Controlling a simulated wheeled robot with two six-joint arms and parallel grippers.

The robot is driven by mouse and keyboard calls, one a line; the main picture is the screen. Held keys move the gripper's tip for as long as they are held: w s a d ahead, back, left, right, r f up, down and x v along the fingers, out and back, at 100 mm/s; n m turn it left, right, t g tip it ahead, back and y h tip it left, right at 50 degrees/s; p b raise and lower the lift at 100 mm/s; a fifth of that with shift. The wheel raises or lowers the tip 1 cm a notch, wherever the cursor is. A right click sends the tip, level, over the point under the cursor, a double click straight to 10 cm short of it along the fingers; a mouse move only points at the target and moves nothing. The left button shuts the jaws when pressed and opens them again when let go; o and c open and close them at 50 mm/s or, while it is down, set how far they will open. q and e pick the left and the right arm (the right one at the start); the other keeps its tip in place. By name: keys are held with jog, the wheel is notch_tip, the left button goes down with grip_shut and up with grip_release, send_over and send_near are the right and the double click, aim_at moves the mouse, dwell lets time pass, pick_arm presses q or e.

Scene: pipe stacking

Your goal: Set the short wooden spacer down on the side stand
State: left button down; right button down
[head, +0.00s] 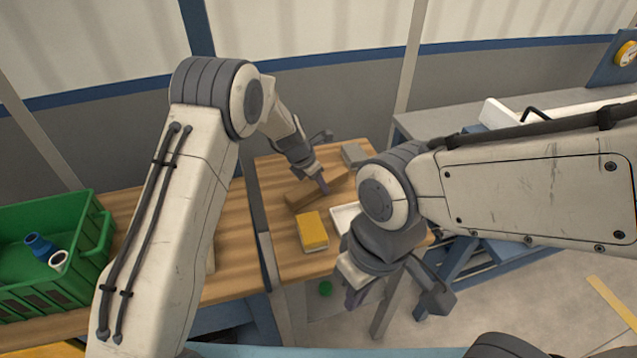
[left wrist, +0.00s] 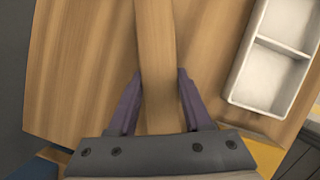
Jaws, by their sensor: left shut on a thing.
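The wooden spacer (head: 303,193) is a plain brown bar over the side stand (head: 283,262), a wood-topped table, in the head view. My left gripper (head: 321,184) is shut on it. In the left wrist view the spacer (left wrist: 156,45) runs lengthwise between the two purple fingers (left wrist: 160,85), with the wooden top (left wrist: 80,60) behind it. I cannot tell whether the spacer touches the top. My right gripper (head: 368,292) hangs at the stand's front right, apart from the spacer; its jaw opening is unclear.
A yellow-topped block (head: 312,230) lies in front of the spacer. A white divided tray (head: 343,217) is to its right, partly hidden by my right arm. A grey block (head: 353,153) lies at the back. A green crate (head: 95,245) with pipe fittings stands at left.

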pick_arm(q)
jog(key=shift+c, duration=1.6)
grip_release()
